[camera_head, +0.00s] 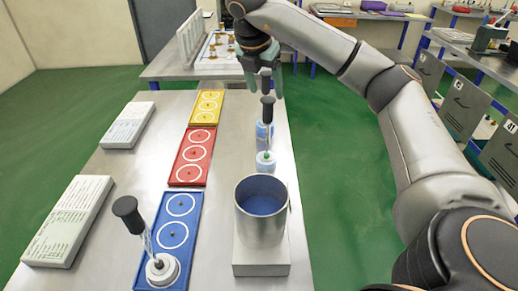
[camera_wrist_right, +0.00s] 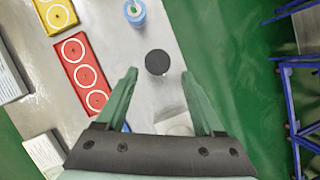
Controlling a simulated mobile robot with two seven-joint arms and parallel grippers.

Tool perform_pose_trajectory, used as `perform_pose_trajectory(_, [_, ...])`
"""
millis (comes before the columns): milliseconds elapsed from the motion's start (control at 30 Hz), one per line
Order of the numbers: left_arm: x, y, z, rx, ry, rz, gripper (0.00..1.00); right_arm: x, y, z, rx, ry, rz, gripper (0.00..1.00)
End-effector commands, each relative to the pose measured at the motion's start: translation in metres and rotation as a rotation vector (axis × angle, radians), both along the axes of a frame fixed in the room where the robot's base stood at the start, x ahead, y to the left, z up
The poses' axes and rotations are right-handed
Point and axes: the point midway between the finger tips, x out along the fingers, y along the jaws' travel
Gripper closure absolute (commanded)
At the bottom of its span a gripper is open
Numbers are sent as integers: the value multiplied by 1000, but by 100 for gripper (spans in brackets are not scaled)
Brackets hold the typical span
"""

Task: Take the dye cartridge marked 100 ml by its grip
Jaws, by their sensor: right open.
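Two light-blue dye cartridges stand in line near the table's right edge, the nearer one (camera_head: 265,162) in front of the farther one (camera_head: 261,131). Black grips on thin stems (camera_head: 267,108) rise above them. A third, whitish cartridge (camera_head: 162,270) stands on the blue tray with its black grip (camera_head: 127,210) up. I cannot read any volume marks. My right gripper (camera_head: 261,76) is open and empty, above the light-blue cartridges. In the right wrist view, a round black grip top (camera_wrist_right: 157,62) lies just beyond the open fingertips (camera_wrist_right: 158,76), and a light-blue cartridge (camera_wrist_right: 136,14) shows at the top edge.
A metal pot (camera_head: 262,226) with blue liquid stands on a white base (camera_head: 261,262) at the front right. Blue (camera_head: 172,236), red (camera_head: 192,156) and yellow (camera_head: 207,107) ringed trays run along the table.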

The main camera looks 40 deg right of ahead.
Motion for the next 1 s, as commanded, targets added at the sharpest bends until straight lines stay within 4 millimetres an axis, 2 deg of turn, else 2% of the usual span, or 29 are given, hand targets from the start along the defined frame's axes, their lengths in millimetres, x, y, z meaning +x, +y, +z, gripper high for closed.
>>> perform_pose_trajectory(33, [-1,0,-8,0,3,1,50,1,-2,-13,2,6,0,31])
perform_pose_trajectory(100, [-2,0,-15,0,6,0,50,2,-6,-25,3,7,-1,31])
perform_pose_trajectory(233, [-4,0,-20,1,12,-1,50,6,-15,-45,2,7,0,31])
perform_pose_trajectory(533, [-4,0,-13,1,10,-1,50,11,-23,-67,-1,4,0,31])
perform_pose_trajectory(800, [-2,0,-5,0,6,0,50,20,-33,-103,1,4,0,31])
perform_pose_trajectory(1000, [-2,0,-5,0,5,0,50,22,-35,-111,1,2,1,31])
